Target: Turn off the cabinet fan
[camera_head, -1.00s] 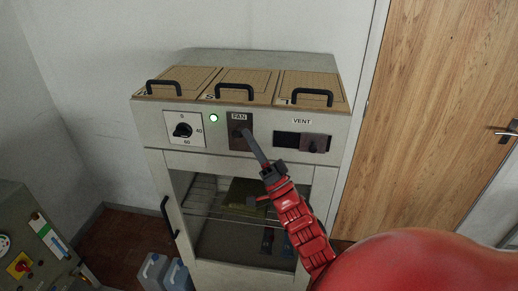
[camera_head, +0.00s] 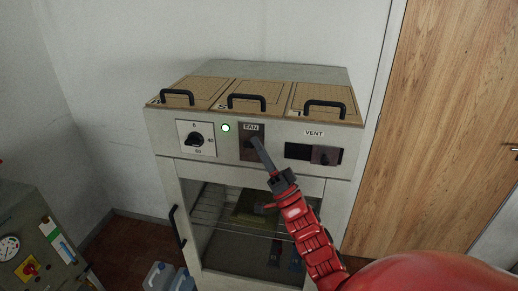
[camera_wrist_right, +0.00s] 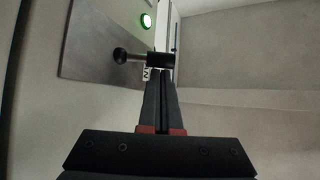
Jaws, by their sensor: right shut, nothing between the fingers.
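The cabinet (camera_head: 165,145) has a dark FAN switch plate (camera_head: 245,151) in the middle of its front panel. A lit green lamp (camera_head: 226,128) is just left of the plate; it also shows in the right wrist view (camera_wrist_right: 146,21). My right gripper (camera_head: 257,141) is shut and empty, its fingertips in front of the FAN plate and hiding part of it. My left gripper is not in view.
A dial (camera_head: 195,140) is left of the lamp and a VENT slider (camera_head: 324,155) is right of the FAN plate. Lids with black handles (camera_head: 247,98) cover the top. A grey control box (camera_head: 35,240) stands at the lower left, with blue-grey containers (camera_head: 160,276) on the floor.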

